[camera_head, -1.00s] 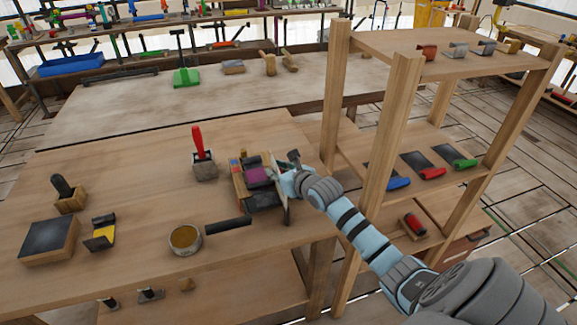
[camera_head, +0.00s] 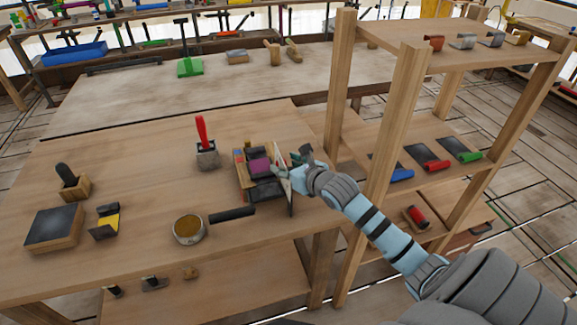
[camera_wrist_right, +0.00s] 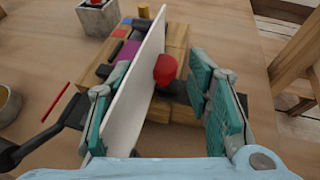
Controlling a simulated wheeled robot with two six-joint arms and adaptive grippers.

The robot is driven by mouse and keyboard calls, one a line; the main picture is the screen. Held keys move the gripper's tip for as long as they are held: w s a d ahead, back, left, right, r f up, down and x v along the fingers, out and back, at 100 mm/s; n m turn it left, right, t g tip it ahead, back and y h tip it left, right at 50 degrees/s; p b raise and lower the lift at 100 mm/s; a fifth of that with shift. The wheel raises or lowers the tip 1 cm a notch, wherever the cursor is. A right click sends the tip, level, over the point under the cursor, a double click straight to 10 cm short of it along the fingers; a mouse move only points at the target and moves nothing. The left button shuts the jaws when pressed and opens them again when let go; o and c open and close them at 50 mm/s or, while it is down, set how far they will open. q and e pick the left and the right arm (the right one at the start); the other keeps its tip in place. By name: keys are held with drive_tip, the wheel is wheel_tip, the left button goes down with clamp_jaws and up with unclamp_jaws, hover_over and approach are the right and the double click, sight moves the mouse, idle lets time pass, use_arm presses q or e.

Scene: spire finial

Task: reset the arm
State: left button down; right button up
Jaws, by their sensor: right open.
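My right gripper (camera_head: 292,180) is at the right edge of a wooden block holder (camera_head: 243,182) on the workbench. In the right wrist view, its teal fingers (camera_wrist_right: 155,85) are apart. A thin white panel (camera_wrist_right: 137,88) stands upright between them, close to the left finger; whether it touches is unclear. A red rounded piece (camera_wrist_right: 165,70) shows between the panel and the right finger. The holder also shows in the wrist view (camera_wrist_right: 178,45), with a purple block (camera_head: 259,166) on it. My left gripper is not in view.
A pot (camera_head: 188,229) with a dark handle and a red-handled tool in a grey block (camera_head: 207,158) stand left of the holder. A wooden shelf rack (camera_head: 393,140) rises close to my right arm. The bench's left middle (camera_head: 130,165) is clear.

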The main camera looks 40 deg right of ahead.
drive_tip(key=v, duration=0.3)
drive_tip(key=shift+a, duration=0.1)
